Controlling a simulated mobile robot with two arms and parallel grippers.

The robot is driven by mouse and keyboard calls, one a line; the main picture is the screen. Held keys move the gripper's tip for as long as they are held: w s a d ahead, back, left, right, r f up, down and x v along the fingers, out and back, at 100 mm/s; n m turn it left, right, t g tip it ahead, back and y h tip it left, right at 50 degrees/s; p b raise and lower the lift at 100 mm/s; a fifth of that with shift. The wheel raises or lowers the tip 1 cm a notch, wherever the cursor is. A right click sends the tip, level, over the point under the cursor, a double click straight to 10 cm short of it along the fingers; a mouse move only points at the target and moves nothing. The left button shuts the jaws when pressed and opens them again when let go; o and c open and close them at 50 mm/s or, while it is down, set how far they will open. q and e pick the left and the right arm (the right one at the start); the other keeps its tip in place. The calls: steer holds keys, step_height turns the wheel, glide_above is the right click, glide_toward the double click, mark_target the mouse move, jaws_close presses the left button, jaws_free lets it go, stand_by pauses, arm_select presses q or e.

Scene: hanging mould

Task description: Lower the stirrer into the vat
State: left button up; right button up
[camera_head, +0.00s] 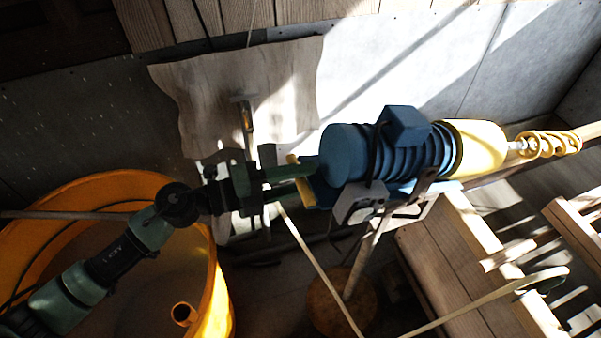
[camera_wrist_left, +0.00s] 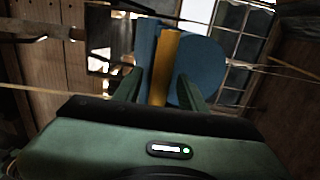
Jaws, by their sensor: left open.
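The stirrer hangs in the middle right of the head view: a blue ribbed motor (camera_head: 415,150), a pale yellow housing (camera_head: 478,147) and a yellow coil (camera_head: 550,145) at its right end. It lies nearly level. A yellow handle bar (camera_head: 300,172) sticks out at its left end. My left gripper (camera_head: 296,180) is open at this bar. In the left wrist view the bar (camera_wrist_left: 166,62) stands between the open fingers (camera_wrist_left: 160,88), with the blue motor end (camera_wrist_left: 203,70) behind; contact cannot be told. The orange vat (camera_head: 222,290) is at the lower left, partly behind my left arm. My right gripper is out of view.
A ragged sheet (camera_head: 190,90) hangs on the grey wall behind. A round wooden stool-like piece (camera_head: 340,303) stands below the motor. Wooden framing (camera_head: 455,250) fills the lower right. A thin rope (camera_head: 320,270) runs down below the motor.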

arm_select(q)
jaws_close()
steer(key=shift+w+r, duration=0.1)
steer(key=shift+r, duration=0.15)
stand_by(1.3)
